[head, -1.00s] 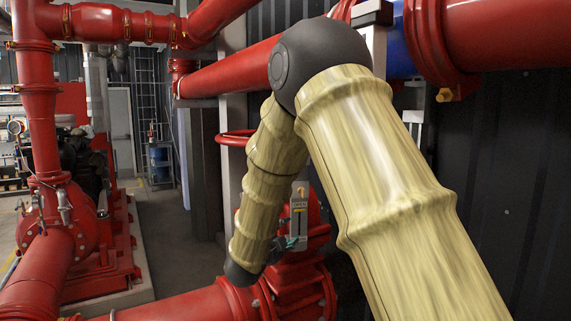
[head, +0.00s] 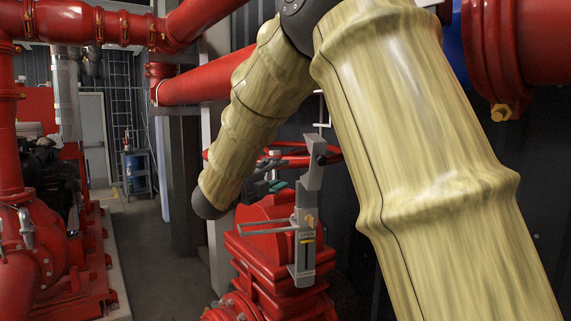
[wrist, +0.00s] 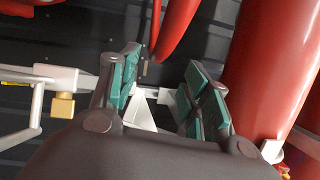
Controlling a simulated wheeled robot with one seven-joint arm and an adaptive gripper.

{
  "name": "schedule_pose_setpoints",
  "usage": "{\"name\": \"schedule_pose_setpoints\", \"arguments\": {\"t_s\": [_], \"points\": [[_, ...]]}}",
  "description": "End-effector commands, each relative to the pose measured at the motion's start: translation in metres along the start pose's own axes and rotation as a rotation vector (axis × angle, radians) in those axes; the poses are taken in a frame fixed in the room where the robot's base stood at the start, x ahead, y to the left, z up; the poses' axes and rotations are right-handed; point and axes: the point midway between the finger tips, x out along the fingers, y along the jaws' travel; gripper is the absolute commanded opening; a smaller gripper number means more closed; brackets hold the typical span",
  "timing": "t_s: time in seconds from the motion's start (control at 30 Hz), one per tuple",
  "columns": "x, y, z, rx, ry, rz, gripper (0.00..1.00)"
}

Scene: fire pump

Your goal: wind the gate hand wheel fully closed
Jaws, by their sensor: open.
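The red hand wheel (head: 333,155) sits on top of the red gate valve (head: 272,262), partly hidden behind my arm and a grey bracket. A curved red rim, probably the wheel (wrist: 178,30), shows at the top of the wrist view. My gripper (head: 270,178) is beside the wheel's near left side in the head view; I cannot tell if it touches. In the wrist view my gripper (wrist: 163,90) is open, its teal pads apart, with a pale metal piece visible beyond the gap. No wheel rim is seen clasped between the pads.
A grey indicator bracket (head: 303,235) marked OPEN stands upright in front of the valve, with a thin bar reaching left. A brass fitting (wrist: 63,105) shows in the wrist view. Red pipes (head: 195,90) run above and behind. The floor aisle (head: 140,240) at left is clear.

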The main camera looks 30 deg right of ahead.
Motion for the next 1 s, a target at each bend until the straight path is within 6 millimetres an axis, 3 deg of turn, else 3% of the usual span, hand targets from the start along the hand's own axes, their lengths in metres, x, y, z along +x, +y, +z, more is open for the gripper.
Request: {"name": "schedule_pose_setpoints", "arguments": {"t_s": [0.27,0.7,1.0], "points": [[0.018,-0.003,0.009,0.0,-0.011,0.002,0.48],[0.082,-0.003,0.01,-0.001,-0.012,0.002,0.48],[0.101,0.0,0.009,0.0,-0.011,0.001,0.48]]}}
